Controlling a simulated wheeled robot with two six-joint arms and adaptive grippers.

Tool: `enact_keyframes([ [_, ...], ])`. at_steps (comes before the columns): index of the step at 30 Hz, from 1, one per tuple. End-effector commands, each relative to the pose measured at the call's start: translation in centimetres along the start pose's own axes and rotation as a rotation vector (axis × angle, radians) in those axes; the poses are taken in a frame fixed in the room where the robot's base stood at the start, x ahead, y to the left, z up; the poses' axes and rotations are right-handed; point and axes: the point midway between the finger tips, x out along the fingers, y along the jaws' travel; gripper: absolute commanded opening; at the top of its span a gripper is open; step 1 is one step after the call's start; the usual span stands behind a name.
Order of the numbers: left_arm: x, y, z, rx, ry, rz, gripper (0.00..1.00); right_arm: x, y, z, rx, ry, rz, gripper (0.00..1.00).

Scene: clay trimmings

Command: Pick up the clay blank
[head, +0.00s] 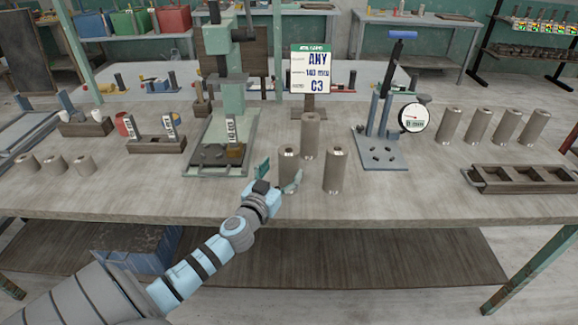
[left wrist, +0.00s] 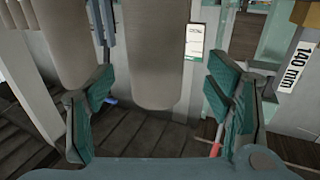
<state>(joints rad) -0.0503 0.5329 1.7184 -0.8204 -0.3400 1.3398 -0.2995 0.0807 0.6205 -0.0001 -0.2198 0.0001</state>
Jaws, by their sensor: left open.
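Three grey-brown cylindrical clay blanks stand upright near the middle of the table: one at the front left (head: 288,160), a taller-looking one behind (head: 310,135) and one at the front right (head: 334,170). My left gripper (head: 278,176) is open in front of the front-left blank, one finger overlapping that blank's lower part in the head view. In the left wrist view, a blank (left wrist: 152,60) appears between the spread green finger pads of the gripper (left wrist: 160,105), with visible gaps on both sides. Another blank (left wrist: 58,40) appears at the upper left. My right gripper is not in view.
A green press stand (head: 222,125) with a 140 mm label stands left of the blanks. A sign (head: 310,70) stands behind them. A dial gauge stand (head: 380,130), several more cylinders (head: 479,125) and a dark compartmented tray (head: 520,179) are to the right.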

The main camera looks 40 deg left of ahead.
Motion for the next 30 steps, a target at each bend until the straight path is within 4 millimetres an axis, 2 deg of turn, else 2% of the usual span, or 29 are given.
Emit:
enact_keyframes([
  [6, 4.0, 0.4, 0.3, -0.002, 0.001, -0.001, 0.73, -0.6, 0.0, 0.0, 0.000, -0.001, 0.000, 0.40],
  [9, 4.7, 0.4, 0.4, -0.002, -0.001, 0.000, 0.73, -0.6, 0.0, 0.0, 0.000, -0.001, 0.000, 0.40],
  [14, 4.7, 0.4, 0.5, -0.002, -0.001, 0.000, 0.73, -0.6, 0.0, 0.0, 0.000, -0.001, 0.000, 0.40],
  [27, 4.6, 0.4, 0.5, -0.001, -0.001, 0.000, 0.02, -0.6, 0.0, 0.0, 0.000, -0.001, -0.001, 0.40],
  [30, 4.6, 0.4, 0.4, -0.001, 0.001, 0.000, 0.00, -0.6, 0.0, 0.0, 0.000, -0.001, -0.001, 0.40],
])
